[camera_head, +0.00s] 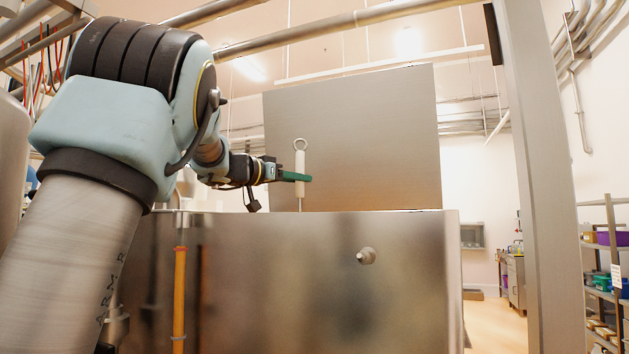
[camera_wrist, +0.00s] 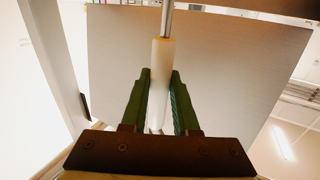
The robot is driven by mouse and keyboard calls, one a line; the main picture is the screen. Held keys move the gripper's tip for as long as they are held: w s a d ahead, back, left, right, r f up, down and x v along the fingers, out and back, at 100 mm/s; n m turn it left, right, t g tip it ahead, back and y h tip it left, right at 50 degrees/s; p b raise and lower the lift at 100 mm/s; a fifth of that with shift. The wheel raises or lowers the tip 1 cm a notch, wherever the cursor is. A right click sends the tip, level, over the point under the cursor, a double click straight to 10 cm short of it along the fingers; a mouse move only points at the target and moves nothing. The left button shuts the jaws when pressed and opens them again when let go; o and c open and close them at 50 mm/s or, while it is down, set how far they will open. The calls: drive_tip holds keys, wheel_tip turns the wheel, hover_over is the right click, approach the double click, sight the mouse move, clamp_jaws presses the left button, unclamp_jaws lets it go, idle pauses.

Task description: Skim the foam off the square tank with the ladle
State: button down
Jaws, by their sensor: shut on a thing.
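The ladle's white handle (camera_head: 299,168) stands upright above the square tank (camera_head: 290,280), with a ring at its top. Its thin metal rod runs down behind the tank's front rim. The bowl and the foam are hidden by the tank wall. My gripper (camera_head: 302,177), with green fingers, is shut on the handle. In the wrist view my gripper (camera_wrist: 161,78) has a finger on each side of the white handle (camera_wrist: 162,58), and the metal rod (camera_wrist: 167,18) extends to the picture's top edge.
A large flat metal panel (camera_head: 350,125) stands upright behind the ladle. A grey post (camera_head: 545,180) rises right of the tank. A yellow vertical pipe (camera_head: 179,295) and a small knob (camera_head: 366,256) are at the tank's front. Shelves (camera_head: 605,270) stand far right.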

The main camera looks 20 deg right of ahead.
drive_tip(key=a, duration=0.4)
wheel_tip(320, 180, up, 14)
drive_tip(key=shift+w+f, duration=0.25)
drive_tip(key=shift+a, duration=0.1)
idle(1.1)
